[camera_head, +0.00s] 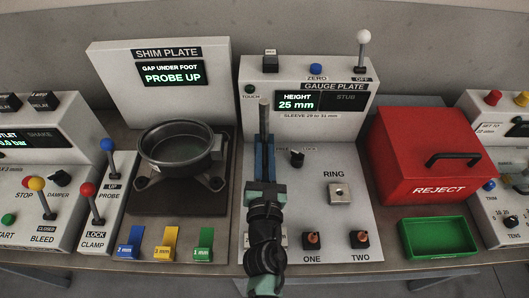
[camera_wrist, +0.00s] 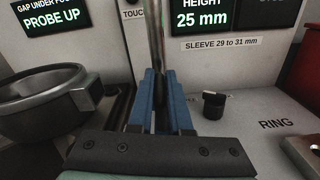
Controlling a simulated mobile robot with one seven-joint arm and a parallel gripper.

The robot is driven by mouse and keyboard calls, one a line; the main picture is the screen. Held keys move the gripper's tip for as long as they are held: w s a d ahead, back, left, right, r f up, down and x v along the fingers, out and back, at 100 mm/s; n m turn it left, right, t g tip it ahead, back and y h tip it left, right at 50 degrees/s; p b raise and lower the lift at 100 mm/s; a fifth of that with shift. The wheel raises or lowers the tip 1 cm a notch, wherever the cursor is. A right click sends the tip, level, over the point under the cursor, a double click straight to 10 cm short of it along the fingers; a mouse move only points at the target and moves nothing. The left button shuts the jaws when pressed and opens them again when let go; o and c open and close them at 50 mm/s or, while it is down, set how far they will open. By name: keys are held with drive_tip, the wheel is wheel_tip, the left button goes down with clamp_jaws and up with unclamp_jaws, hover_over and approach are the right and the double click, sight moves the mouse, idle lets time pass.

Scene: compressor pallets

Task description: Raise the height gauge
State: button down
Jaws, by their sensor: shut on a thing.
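My gripper (camera_head: 264,142) is in front of the gauge plate panel, its blue fingers pointing toward the panel. In the wrist view, the fingers (camera_wrist: 161,85) are shut around an upright grey metal rod (camera_wrist: 155,35), which seems to be the height gauge's post. The rod also shows in the head view (camera_head: 264,115), rising above the fingers. Its lower end is hidden by the fingers. The height display (camera_head: 297,102) reads 25 mm, and it also shows in the wrist view (camera_wrist: 203,15). The label under it reads "SLEEVE 29 to 31 mm".
A black knob (camera_head: 296,158) stands just right of the fingers. The ring block (camera_head: 340,193) and buttons ONE (camera_head: 312,240) and TWO (camera_head: 359,239) lie farther right. The shim plate's dark bowl (camera_head: 175,147) is close on the left. A red reject box (camera_head: 415,140) stands at right.

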drive_tip(key=shift+a, duration=0.15)
idle(0.5)
wheel_tip(320, 180, up, 10)
drive_tip(key=p, duration=0.9)
drive_tip(key=shift+w+r+p, duration=0.1)
drive_tip(key=shift+r+p, duration=0.05)
drive_tip(key=shift+p, duration=0.2)
drive_tip(key=c, duration=1)
unclamp_jaws()
drive_tip(key=shift+o, duration=0.6)
drive_tip(key=s+b, duration=0.3)
drive_tip(key=s, duration=1)
